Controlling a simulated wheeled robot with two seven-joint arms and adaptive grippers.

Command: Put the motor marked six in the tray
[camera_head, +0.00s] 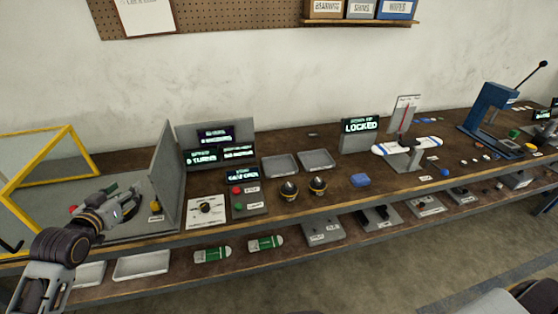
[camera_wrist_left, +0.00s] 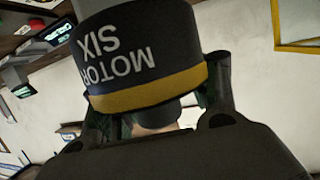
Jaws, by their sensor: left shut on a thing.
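The motor marked six (camera_wrist_left: 140,60) fills the middle of the left wrist view. It is a dark cylinder with white lettering, upside down in this view, and a yellow band. My left gripper (camera_wrist_left: 145,110) is shut on it. In the head view my left gripper (camera_head: 125,205) is above the left part of the bench, by the grey upright panel; I cannot make out the motor clearly there. Two shallow grey trays, a left one (camera_head: 281,167) and a right one (camera_head: 317,160), lie side by side mid-bench and look empty. My right gripper is not in view.
A grey upright panel (camera_head: 166,185) stands between my left gripper and the trays. Lit display boxes (camera_head: 215,152) and a red-button box (camera_head: 246,195) lie beyond it. Two dark rounded units (camera_head: 289,190) stand in front of the trays. A yellow frame (camera_head: 60,130) is at left.

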